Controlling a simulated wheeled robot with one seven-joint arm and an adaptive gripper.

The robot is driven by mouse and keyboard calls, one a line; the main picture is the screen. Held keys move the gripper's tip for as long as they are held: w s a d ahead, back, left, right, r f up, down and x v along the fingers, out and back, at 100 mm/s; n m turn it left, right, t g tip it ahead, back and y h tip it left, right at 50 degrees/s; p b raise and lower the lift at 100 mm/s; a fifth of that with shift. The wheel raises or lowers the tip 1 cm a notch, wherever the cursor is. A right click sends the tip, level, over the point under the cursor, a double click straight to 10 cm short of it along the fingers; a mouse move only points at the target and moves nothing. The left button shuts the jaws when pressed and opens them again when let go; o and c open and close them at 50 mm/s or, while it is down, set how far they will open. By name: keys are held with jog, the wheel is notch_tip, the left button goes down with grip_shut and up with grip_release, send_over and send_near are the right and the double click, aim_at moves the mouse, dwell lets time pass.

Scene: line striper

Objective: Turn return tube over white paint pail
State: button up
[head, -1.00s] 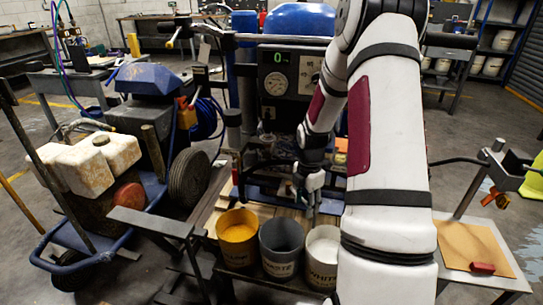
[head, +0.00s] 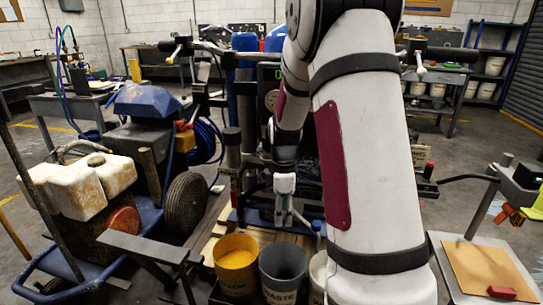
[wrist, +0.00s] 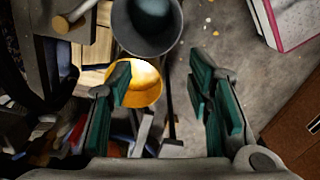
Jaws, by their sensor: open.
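My gripper (head: 284,220) points down behind the pails in the head view. Its two green-padded fingers are apart in the wrist view (wrist: 163,92), with nothing clearly held between them. The white paint pail (head: 317,268) is mostly hidden by my arm; only its left side shows. The grey waste pail (head: 283,268) stands left of it and also shows at the top of the wrist view (wrist: 147,42). The yellow pail (head: 236,265) is further left and appears between the fingers in the wrist view (wrist: 140,92). I cannot identify the return tube with certainty.
The striper machine with its gauge panel (head: 270,90) stands behind my gripper. A blue cart with a dirty white tank (head: 75,190) and a wheel (head: 187,208) is at left. A side table with a brown board (head: 487,270) and red block (head: 501,292) is at right.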

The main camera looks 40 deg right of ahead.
jog(key=s+a+r+m+p, duration=0.1)
jog(key=s+a+r+p, duration=0.1)
jog(key=r, duration=0.5)
jog(key=s+a+r+m+p, duration=0.1)
jog(key=a+r+p, duration=0.1)
jog(key=r, duration=0.5)
jog(key=s+a+r+m+t+p, duration=0.1)
jog(key=s+a+r+p, duration=0.1)
jog(key=r, duration=0.5)
jog(key=shift+s+a+p, duration=0.35)
jog(key=shift+a+p, duration=0.2)
jog(key=shift+a, duration=0.7)
jog(key=shift+r, duration=0.1)
